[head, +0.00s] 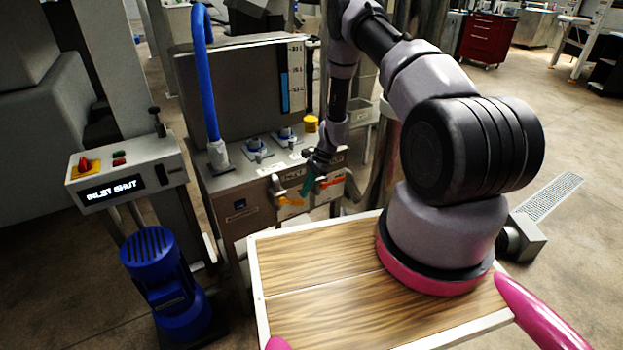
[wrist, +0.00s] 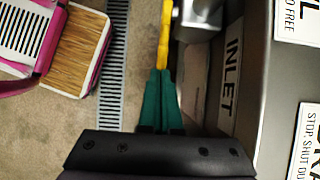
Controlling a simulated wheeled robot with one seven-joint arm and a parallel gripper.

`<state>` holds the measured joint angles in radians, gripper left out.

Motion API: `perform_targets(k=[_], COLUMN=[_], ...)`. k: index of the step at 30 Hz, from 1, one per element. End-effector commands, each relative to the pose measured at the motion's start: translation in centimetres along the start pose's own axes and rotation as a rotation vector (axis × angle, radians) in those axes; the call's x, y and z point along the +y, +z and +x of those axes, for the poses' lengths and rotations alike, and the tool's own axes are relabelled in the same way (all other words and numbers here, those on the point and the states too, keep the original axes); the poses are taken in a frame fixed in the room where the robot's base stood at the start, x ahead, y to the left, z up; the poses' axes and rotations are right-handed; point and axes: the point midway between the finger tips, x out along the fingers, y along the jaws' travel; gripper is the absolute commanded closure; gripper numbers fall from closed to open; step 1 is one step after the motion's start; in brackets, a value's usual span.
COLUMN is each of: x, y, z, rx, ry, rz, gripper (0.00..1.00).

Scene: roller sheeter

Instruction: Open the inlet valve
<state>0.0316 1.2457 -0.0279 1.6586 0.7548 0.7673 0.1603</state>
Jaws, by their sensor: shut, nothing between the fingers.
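The inlet valve has a yellow lever (head: 291,202) on the front of the grey machine, below the INLET label (head: 293,175). In the wrist view the yellow lever (wrist: 164,40) runs from the metal valve body (wrist: 200,18) toward my fingertips. My gripper (head: 306,192) has green fingers and is right beside the lever. In the wrist view my gripper (wrist: 161,72) is shut, with its tips at the lever's end; I cannot tell whether they touch.
An orange lever (head: 331,182) sits just right of my gripper on the same panel. A blue hose (head: 208,80) rises from the machine top. A blue motor (head: 155,270) stands at the lower left. Open floor shows below the lever in the wrist view.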

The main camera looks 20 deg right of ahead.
Motion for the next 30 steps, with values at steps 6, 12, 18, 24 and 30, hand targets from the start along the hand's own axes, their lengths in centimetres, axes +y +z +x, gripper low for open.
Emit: perform_targets(k=[6, 12, 18, 24, 30], x=[-0.1, -0.1, 0.0, 0.0, 0.0], y=[0.0, 0.0, -0.2, -1.0, -0.9], z=[1.5, 1.6, 1.9, 3.7, 3.6], rx=[0.001, 0.001, 0.0, 0.0, 0.001], ry=[-0.001, -0.001, 0.0, 0.0, -0.001], rz=[-0.001, -0.001, 0.0, 0.0, 0.0], gripper=[1.0, 1.0, 1.0, 1.0, 1.0])
